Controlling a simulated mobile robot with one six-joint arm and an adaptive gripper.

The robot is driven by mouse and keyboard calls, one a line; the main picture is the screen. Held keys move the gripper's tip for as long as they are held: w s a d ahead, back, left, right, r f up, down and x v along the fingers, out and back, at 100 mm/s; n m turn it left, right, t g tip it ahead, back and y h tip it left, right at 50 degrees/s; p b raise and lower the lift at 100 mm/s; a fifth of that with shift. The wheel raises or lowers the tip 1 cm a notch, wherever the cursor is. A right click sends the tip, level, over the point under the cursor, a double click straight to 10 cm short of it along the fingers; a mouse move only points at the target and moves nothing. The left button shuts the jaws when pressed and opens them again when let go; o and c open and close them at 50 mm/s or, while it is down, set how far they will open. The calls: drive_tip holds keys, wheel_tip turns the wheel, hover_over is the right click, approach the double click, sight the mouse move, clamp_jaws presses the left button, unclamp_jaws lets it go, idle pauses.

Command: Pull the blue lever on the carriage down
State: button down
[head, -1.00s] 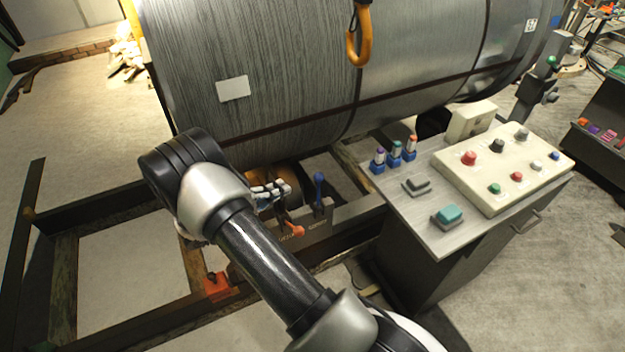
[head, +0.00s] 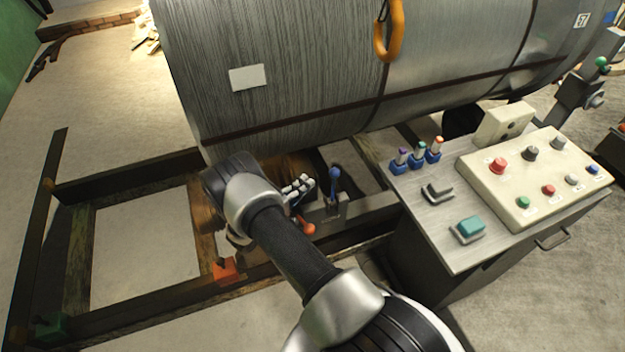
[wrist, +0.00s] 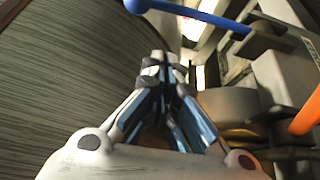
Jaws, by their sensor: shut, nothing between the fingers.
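The blue lever (head: 335,184) stands upright on the carriage (head: 372,211), its round knob at the top. In the wrist view the blue lever (wrist: 195,15) crosses the top of the picture, beyond my fingertips and apart from them. My gripper (head: 305,183) is shut and empty, just left of the blue lever in the head view. Its closed fingers also show in the wrist view (wrist: 164,62). An orange lever (head: 307,228) sits on the carriage below my gripper and shows at the right edge of the wrist view (wrist: 307,113). My forearm hides part of the carriage.
A large grey coil (head: 300,75) lies behind the levers, close to my gripper. An orange hook (head: 398,40) hangs in front of it. A control desk (head: 457,255) with several buttons stands to the right. Open floor (head: 140,250) shows between the frame beams at left.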

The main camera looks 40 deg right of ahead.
sight(333, 188)
drive_tip(key=b+x, duration=0.2)
drive_tip(key=x, duration=0.7)
drive_tip(key=shift+s+a, duration=0.4)
drive_tip(key=shift+s, duration=0.25)
drive_tip(key=shift+s+a, duration=0.4)
drive_tip(key=shift+s, duration=0.3)
drive_tip(key=shift+s+a, duration=0.35)
drive_tip(key=shift+s, duration=0.3)
